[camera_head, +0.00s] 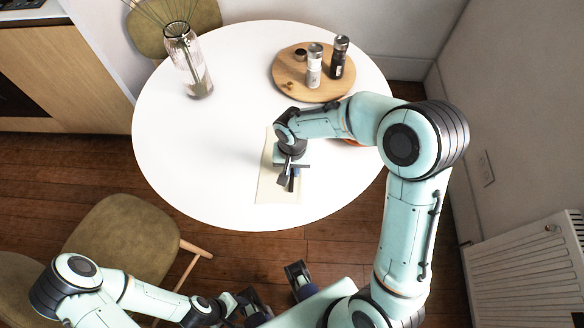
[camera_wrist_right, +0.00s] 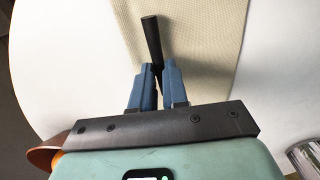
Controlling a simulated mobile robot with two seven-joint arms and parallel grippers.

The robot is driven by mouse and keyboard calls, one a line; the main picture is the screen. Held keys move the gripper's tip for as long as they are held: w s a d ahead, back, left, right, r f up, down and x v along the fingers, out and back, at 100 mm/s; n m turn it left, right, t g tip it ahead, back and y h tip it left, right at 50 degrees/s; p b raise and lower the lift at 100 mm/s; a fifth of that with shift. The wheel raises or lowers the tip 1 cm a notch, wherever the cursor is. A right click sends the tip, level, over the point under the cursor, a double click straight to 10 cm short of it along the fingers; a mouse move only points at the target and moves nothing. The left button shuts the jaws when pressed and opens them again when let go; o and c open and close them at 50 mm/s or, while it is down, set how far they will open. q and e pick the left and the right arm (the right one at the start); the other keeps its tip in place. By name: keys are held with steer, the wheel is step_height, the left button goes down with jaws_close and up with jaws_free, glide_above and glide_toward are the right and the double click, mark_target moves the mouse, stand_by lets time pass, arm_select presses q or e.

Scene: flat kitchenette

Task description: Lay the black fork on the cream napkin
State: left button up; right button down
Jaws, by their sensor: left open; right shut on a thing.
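The cream napkin (camera_head: 268,188) lies on the white table near its front edge. It also fills much of the upper wrist view (camera_wrist_right: 205,40). My right gripper (camera_head: 290,180) is over the napkin. In the wrist view its blue fingers (camera_wrist_right: 158,72) are shut on the black fork (camera_wrist_right: 151,38). The fork's dark end sticks out past the fingertips, over the napkin; its other end is hidden. I cannot tell whether the fork touches the cloth. My left gripper (camera_head: 277,290) is open and empty, below the table's front edge.
A round wooden board (camera_head: 300,88) with a white shaker (camera_head: 314,68) and a dark shaker (camera_head: 337,60) is at the back right. A glass vase (camera_head: 190,65) stands at the back left. An orange item (camera_head: 352,142) is mostly hidden behind my right arm. The table's left side is clear.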

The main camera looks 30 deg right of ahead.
steer(key=shift+f, duration=0.1)
steer(key=shift+f+b, duration=0.4)
steer(key=shift+b, duration=0.1)
steer(key=c, duration=1.1)
jaws_free()
steer(key=shift+s, duration=0.1)
steer(key=shift+c, duration=0.2)
steer(key=shift+r, duration=0.15)
step_height(320, 180, up, 13)
steer(key=p, duration=0.2)
